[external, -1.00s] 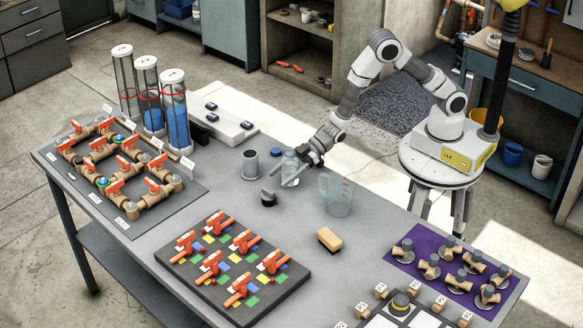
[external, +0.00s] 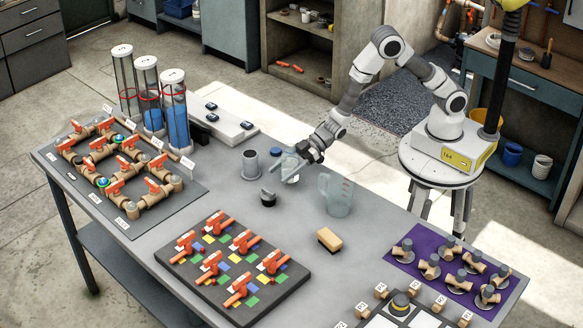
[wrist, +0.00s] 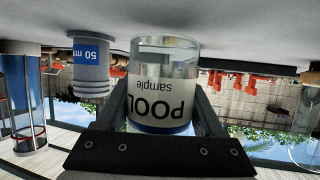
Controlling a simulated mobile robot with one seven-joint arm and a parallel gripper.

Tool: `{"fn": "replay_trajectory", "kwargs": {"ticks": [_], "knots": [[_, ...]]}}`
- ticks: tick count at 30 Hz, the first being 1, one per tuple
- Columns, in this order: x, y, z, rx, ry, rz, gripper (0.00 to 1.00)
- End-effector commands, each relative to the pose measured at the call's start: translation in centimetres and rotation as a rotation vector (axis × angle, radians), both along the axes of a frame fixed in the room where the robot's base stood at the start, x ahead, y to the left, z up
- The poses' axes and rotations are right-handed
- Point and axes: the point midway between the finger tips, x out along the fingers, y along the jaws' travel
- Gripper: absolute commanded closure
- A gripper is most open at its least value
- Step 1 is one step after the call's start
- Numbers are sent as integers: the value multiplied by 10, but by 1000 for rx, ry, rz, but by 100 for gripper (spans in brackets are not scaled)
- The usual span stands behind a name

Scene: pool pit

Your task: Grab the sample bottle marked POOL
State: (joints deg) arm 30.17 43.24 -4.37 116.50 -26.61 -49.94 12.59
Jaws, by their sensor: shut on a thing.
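The sample bottle (wrist: 163,85) is clear with a white label that reads "POOL sample", upside down in the wrist view, and a blue band. My gripper (wrist: 165,110) has one finger on each side of the bottle and is shut on it.
A grey cylinder (external: 250,165) marked "50 m..." in the wrist view (wrist: 90,62) stands left of the bottle. A dark-topped small pot (external: 268,197) is in front. A clear jug (external: 336,194) stands to the right, near a sponge (external: 329,239).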

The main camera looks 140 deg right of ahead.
Motion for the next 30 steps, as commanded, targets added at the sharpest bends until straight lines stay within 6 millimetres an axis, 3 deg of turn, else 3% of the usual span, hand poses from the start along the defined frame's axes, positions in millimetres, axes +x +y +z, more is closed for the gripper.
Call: {"fn": "replay_trajectory", "kwargs": {"ticks": [7, 30], "knots": [[0, -1, 30, -2, -5, -1, 95], [-73, -48, 79, -3, -2, -2, 95]]}}
